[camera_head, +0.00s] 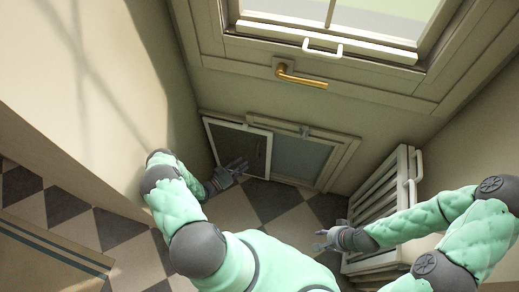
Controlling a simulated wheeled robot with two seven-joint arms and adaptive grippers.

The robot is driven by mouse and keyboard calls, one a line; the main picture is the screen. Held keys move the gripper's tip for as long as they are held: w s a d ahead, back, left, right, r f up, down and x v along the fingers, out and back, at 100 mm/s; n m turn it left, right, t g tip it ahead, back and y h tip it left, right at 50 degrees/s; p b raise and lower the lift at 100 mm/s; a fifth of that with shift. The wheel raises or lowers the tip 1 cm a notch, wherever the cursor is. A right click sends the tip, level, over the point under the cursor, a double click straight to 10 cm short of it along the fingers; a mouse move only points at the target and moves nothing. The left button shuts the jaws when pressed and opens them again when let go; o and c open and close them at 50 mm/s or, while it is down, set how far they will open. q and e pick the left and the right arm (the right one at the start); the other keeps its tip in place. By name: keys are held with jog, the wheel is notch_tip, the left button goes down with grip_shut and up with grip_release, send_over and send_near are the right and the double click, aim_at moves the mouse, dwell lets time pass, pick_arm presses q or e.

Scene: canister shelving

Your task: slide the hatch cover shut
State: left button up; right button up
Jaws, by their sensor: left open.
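The hatch is low on the far wall, in a pale frame (345,160). Its left part is a dark panel with a light rim (256,140); its right part is a grey-blue pane (297,158). I cannot tell which part is the sliding cover or how far it stands open. My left gripper (234,172) is open in front of the lower part of the dark panel; I cannot tell whether it touches it. My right gripper (321,240) looks open and empty, over the floor to the right and nearer to me, apart from the hatch.
A white slatted rack or radiator (378,195) stands at the right, close to my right gripper. A window with a brass handle (300,76) is above the hatch. A pale wall (95,100) bounds the left. Checkered floor (270,200) lies clear between my arms.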

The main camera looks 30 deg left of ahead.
aim_at(257, 153)
pick_arm(q)
jog(key=b+x, duration=0.2)
jog(key=x, duration=0.8)
jog(key=shift+w+b, duration=0.15)
jog(key=shift+b, duration=0.2)
grip_shut()
